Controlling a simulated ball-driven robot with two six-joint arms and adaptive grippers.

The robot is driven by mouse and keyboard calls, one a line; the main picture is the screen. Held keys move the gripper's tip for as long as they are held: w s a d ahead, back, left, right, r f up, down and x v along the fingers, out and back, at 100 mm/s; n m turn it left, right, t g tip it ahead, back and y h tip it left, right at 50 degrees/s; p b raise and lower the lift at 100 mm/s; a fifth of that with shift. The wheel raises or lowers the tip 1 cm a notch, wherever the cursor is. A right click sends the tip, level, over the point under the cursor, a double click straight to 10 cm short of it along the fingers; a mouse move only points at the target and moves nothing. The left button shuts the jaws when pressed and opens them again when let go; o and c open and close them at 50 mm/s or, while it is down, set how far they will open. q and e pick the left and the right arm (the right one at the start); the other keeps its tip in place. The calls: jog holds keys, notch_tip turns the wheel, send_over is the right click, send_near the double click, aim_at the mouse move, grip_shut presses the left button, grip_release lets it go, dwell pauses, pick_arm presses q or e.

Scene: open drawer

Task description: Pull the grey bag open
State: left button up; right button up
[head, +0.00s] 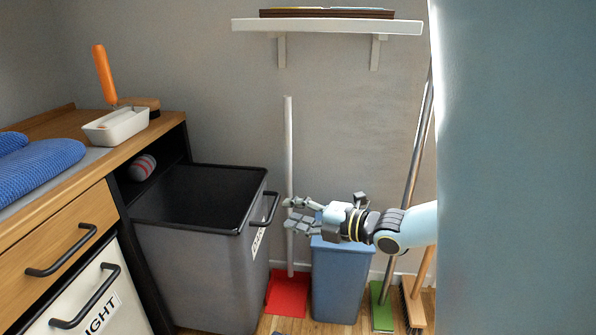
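The grey bin-like container (198,265), which seems to be what the task calls the grey bag, sits at the cabinet's side. Its dark open top faces up and its inside looks empty. A black bar handle (270,208) and a white label are on its right face. My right gripper (290,214) reaches in from the right, its fingers pointing left toward the handle. The fingers are apart with nothing between them, and a small gap to the handle shows. My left gripper is not in view.
A blue bin (340,283) stands below my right gripper. A red dustpan (288,294) with a tall pole, a green broom (382,308) and a brush lean at the wall. The wooden counter (85,188) with drawers is at left. A shelf (328,26) is above.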

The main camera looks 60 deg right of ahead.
jog(key=s, duration=0.3)
jog(key=s+r, duration=0.1)
jog(key=s, duration=0.1)
jog(key=shift+s, duration=0.3)
